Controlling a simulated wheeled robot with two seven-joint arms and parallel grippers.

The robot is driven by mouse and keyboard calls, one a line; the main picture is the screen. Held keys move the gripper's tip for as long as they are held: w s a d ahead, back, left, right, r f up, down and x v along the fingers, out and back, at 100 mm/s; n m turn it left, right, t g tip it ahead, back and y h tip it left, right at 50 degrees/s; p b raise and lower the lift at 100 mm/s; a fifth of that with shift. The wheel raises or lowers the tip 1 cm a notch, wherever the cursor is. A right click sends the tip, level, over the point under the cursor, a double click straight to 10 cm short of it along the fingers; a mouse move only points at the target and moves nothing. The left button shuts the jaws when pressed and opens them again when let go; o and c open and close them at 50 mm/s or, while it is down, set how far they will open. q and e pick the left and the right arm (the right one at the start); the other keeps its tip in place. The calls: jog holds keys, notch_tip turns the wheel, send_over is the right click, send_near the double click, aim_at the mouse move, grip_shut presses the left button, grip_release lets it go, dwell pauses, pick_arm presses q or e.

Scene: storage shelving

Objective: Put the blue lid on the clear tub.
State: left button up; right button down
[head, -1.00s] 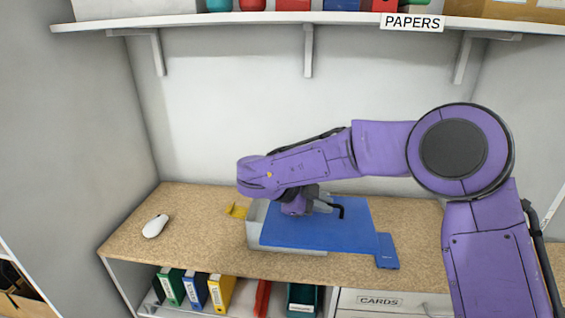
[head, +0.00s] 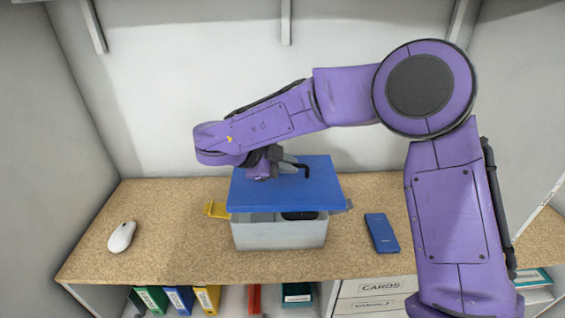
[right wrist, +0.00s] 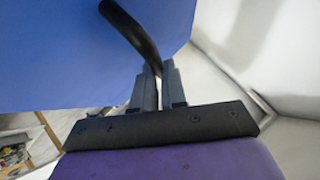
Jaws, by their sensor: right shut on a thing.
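The blue lid (head: 250,192) is held up by its black bar handle (head: 304,168). My right gripper (head: 287,165) is shut on that handle. In the right wrist view the gripper (right wrist: 158,78) has both fingers around the handle (right wrist: 128,28), with the lid (right wrist: 70,50) beside it. The clear tub (head: 280,237) stands on the worktop below the lid. The lid overlaps the tub's back part in the head view, and the front of its opening shows, with something dark inside. How high the lid is above the rim is hard to tell. My left gripper is not in view.
A yellow piece (head: 216,209) shows at the tub's left side; whether it is attached is unclear. A blue phone-like slab (head: 381,233) lies right of the tub. A white mouse (head: 122,236) lies at the left. Binders stand below.

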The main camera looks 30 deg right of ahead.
aim_at(282, 175)
jog(key=shift+r, duration=0.3)
jog(key=w+p, duration=0.3)
jog(key=shift+w+r, duration=0.3)
jog(key=shift+w, duration=0.1)
jog(key=r+p, duration=0.1)
jog(key=s+r, duration=0.1)
jog(key=s+r+p, duration=0.1)
jog(key=shift+r+p, duration=0.35)
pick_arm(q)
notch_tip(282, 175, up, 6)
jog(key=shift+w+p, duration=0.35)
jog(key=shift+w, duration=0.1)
pick_arm(e)
jog(key=shift+w+r, duration=0.5)
jog(key=shift+r, duration=0.05)
